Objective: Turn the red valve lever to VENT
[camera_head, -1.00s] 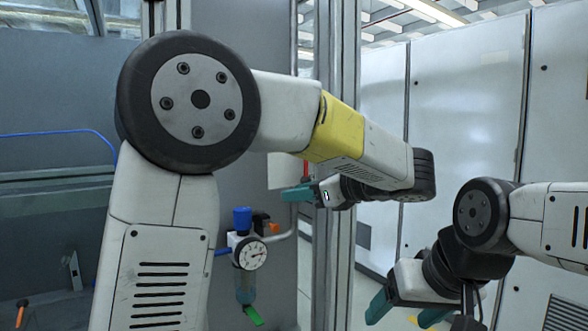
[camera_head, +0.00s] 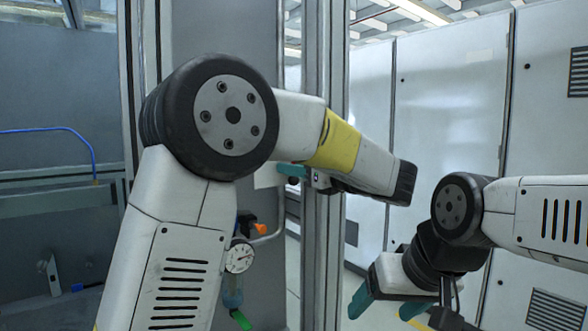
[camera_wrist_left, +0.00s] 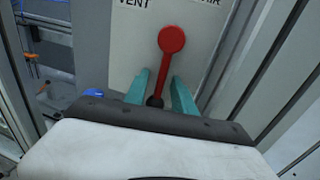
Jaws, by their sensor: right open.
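The red valve lever (camera_wrist_left: 168,62) shows in the left wrist view, its round knob pointing up and slightly right. It stands on a pale plate (camera_wrist_left: 125,50) between the label VENT on the left and a partly cut-off label, seemingly AIR, on the right. My left gripper (camera_wrist_left: 160,88) has its teal fingers on either side of the lever's lower shaft, apart, with narrow gaps visible. In the head view my left gripper (camera_head: 300,175) is partly behind my forearm beside a metal post, and the lever is hidden. My right gripper (camera_head: 388,304) is open and empty at the lower right.
A pressure gauge (camera_head: 240,257) with a blue-tinted bowl (camera_head: 232,292) and a green tip is partly behind my left arm. A metal post (camera_head: 318,240) rises beside the panel. Pale cabinets (camera_head: 440,110) stand at the right. A blue hose (camera_head: 60,131) runs at the left.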

